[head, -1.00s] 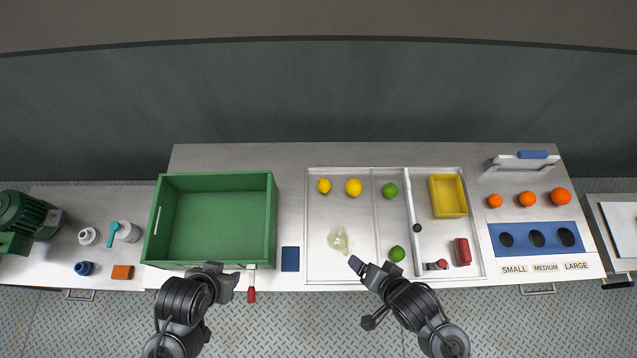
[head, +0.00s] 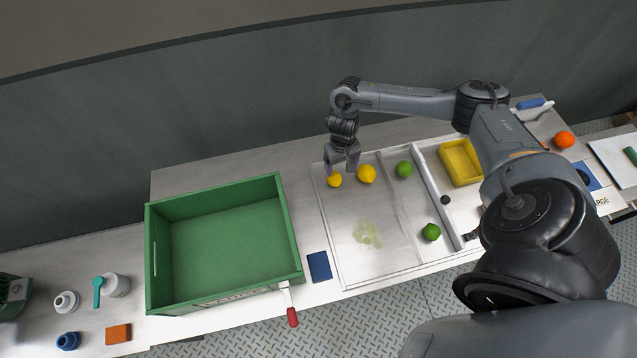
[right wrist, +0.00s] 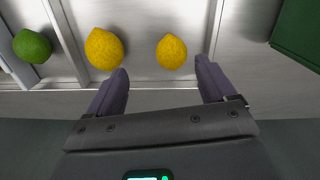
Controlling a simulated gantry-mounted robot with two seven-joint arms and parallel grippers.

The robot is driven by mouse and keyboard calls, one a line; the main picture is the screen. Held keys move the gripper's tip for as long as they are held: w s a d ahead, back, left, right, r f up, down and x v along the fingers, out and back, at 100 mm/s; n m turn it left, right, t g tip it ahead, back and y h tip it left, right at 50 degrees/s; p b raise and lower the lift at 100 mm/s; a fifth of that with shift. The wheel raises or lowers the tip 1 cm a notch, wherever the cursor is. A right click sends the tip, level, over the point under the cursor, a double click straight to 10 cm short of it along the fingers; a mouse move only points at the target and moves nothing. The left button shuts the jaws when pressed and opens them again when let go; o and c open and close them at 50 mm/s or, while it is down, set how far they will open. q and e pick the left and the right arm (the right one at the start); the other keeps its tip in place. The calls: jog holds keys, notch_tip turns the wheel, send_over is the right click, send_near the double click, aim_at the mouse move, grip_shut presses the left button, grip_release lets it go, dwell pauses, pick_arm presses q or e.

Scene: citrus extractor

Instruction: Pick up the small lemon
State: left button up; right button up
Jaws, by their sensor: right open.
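The small lemon (head: 334,180) lies at the back left corner of the metal tray (head: 345,285). The larger lemon (head: 367,174) lies just to its right. My right gripper (head: 343,171) is open and pointing down at the small lemon, with nothing held. In the right wrist view, the small lemon (right wrist: 171,52) lies ahead of the gap between the open fingertips (right wrist: 161,68), nearer the right-hand finger. The larger lemon (right wrist: 104,48) is close to the left-hand fingertip. Whether a finger touches either lemon cannot be told. My left gripper is out of view.
Two limes (head: 404,169) (head: 432,232) lie beyond a thin divider in the tray. A yellow bin (head: 460,162) stands farther right. A large green crate (head: 284,225) stands left of the tray. A pale wet patch (head: 367,234) marks the tray's front left area.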

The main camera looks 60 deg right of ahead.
aim_at(334, 175)
jog(key=shift+w+d+r, duration=0.35)
jog(key=shift+w+d, duration=0.05)
jog(key=shift+w, duration=0.3)
jog(key=shift+w+a+f+t, duration=0.1)
jog(key=shift+w+f+t, duration=0.05)
jog(key=shift+w+t, duration=0.15)
jog(key=shift+w+a+f, duration=0.1)
jog(key=shift+f, duration=2.25)
jog(key=f, duration=0.4)
jog(key=shift+a+b, duration=0.3)
jog(key=shift+a, duration=0.1)
jog(key=shift+d+f, duration=0.1)
jog(key=shift+f, duration=0.45)
jog(key=c, duration=1.2)
